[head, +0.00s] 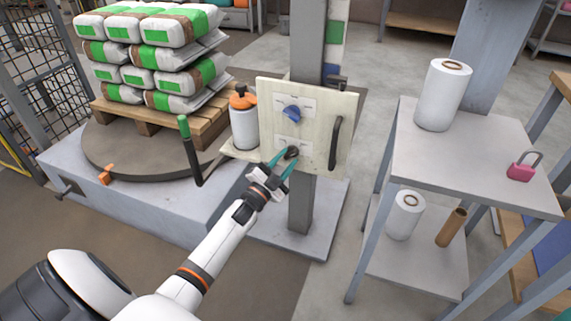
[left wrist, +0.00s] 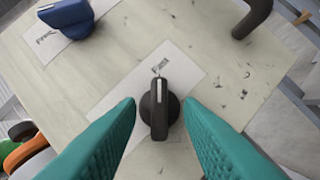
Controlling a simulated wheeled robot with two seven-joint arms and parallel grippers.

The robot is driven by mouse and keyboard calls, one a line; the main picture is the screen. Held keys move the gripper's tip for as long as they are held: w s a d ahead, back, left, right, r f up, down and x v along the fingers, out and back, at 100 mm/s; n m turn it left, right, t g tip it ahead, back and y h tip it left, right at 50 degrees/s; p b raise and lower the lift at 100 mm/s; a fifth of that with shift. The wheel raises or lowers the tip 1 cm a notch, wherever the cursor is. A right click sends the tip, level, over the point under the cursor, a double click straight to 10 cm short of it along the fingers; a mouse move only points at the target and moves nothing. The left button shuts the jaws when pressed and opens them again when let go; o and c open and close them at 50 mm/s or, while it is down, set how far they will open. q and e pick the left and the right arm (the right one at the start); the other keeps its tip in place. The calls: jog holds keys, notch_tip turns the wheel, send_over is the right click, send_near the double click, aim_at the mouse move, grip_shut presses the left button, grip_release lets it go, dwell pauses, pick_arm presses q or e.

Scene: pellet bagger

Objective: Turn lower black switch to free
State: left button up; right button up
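The lower black switch (head: 292,152) is on the cream panel (head: 262,95), below a blue switch (head: 291,112). In the left wrist view the black switch (left wrist: 158,108) has its white mark pointing up the picture, toward small print on its white label (left wrist: 190,72); the print is too small to read surely. My left gripper (head: 282,160) is at the panel. In the left wrist view its teal fingers (left wrist: 162,118) stand open on both sides of the black knob, with a gap on each side. The blue switch also shows there (left wrist: 68,17). My right gripper is not in view.
A black handle (head: 335,143) sticks out on the panel's right side. A white bottle with an orange top (head: 243,118) stands left of the panel. A green-tipped lever (head: 189,148) and stacked bags (head: 150,60) are farther left. A grey shelf table (head: 480,160) stands right.

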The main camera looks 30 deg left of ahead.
pick_arm(q)
jog(key=shift+w, duration=0.2)
jog(key=shift+c, duration=0.2)
grip_shut()
